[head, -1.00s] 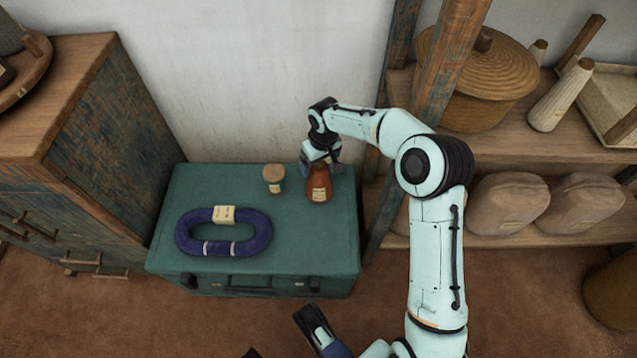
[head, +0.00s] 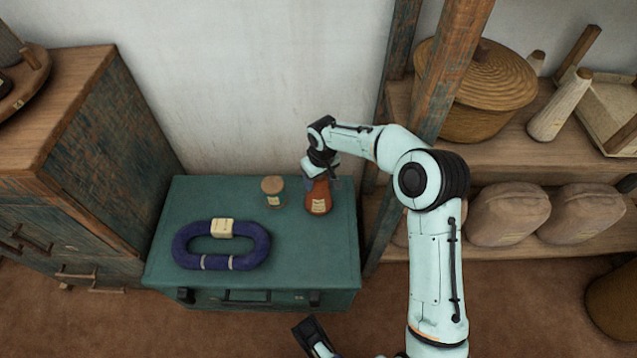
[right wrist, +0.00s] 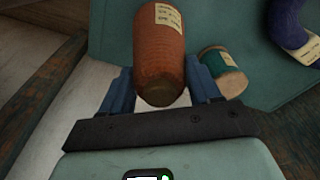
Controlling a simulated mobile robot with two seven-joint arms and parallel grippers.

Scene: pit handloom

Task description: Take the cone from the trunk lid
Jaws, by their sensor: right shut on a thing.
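The cone (head: 319,197) is reddish-brown with a pale label and stands upright on the green trunk lid (head: 290,245), near its back right. My right gripper (head: 320,182) is on the cone's upper part from above. In the right wrist view the cone (right wrist: 159,55) lies between the two blue fingers, its narrower end toward the palm. The right gripper is shut on it. I cannot see a gap under the cone's base. A dark part of what may be my left gripper (head: 312,335) shows at the bottom edge; its jaw state is unclear.
A small green spool (head: 273,191) with a wooden top stands just left of the cone. A blue yarn hank (head: 250,247) lies front left on the lid. A wooden post (head: 443,75) and shelf (head: 505,160) stand close on the right, a cabinet (head: 100,150) on the left.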

